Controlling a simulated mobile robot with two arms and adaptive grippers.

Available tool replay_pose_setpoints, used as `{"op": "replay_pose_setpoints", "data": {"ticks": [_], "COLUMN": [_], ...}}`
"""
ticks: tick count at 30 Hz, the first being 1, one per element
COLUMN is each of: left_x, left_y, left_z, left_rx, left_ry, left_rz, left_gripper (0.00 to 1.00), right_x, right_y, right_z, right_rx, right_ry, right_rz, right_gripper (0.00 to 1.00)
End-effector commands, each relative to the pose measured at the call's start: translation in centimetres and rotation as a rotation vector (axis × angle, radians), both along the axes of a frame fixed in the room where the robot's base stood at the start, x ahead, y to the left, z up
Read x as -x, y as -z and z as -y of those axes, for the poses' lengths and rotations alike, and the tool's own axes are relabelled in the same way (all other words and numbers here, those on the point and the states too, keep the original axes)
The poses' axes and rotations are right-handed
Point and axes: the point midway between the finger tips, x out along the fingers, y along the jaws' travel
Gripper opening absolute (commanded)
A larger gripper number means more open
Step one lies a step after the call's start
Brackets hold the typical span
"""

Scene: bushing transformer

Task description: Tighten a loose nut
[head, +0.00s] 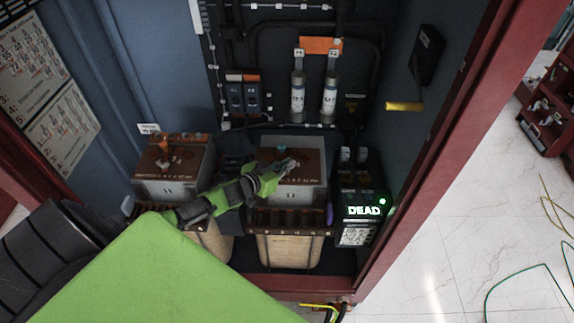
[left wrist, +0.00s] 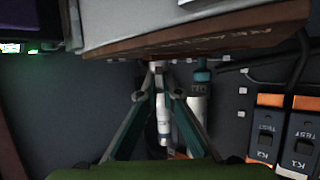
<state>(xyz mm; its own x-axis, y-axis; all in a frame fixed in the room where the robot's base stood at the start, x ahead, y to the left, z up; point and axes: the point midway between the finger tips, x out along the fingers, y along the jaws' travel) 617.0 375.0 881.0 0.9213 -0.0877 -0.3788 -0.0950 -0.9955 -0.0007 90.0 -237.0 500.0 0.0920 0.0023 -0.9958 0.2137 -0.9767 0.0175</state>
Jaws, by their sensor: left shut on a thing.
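My left gripper (head: 287,165) reaches over the brown top of the right transformer box (head: 302,168), with its fingertips low at the middle of that top. In the left wrist view its two fingers (left wrist: 157,68) come together on a small pale piece, which I take to be the nut, close against the brown plate (left wrist: 190,38). The fingertips hide most of the nut, so I cannot see how it sits on its stud. The left transformer box (head: 172,182) has an orange-brown post (head: 163,147) on its top. My right gripper is not in view.
The open cabinet has a red frame (head: 440,150). A black unit with a lit "DEAD" sign (head: 364,210) stands to the right of the boxes. Two grey cylinders (head: 298,92) and labelled switches (head: 242,95) are on the back wall.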

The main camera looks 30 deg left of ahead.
Motion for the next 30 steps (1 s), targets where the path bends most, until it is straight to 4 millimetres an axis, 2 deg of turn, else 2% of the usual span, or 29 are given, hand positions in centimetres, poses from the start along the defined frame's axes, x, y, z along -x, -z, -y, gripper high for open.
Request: {"op": "replay_pose_setpoints", "data": {"ticks": [1,11,30], "left_x": [0.3,0.2,0.2], "left_y": [0.6,0.9,1.3], "left_z": [-0.1,-0.5,-0.3], "left_rx": [-0.004,-0.011,-0.008], "left_ry": [0.016,0.229,0.738], "left_rz": [-0.012,-0.010,-0.012], "left_gripper": [0.00,0.00,0.00], "right_x": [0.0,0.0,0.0], "right_y": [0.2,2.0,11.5], "right_z": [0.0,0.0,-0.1], "right_rx": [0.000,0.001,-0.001], "right_ry": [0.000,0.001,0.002], "right_rz": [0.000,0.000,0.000], "right_gripper": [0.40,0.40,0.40]}}
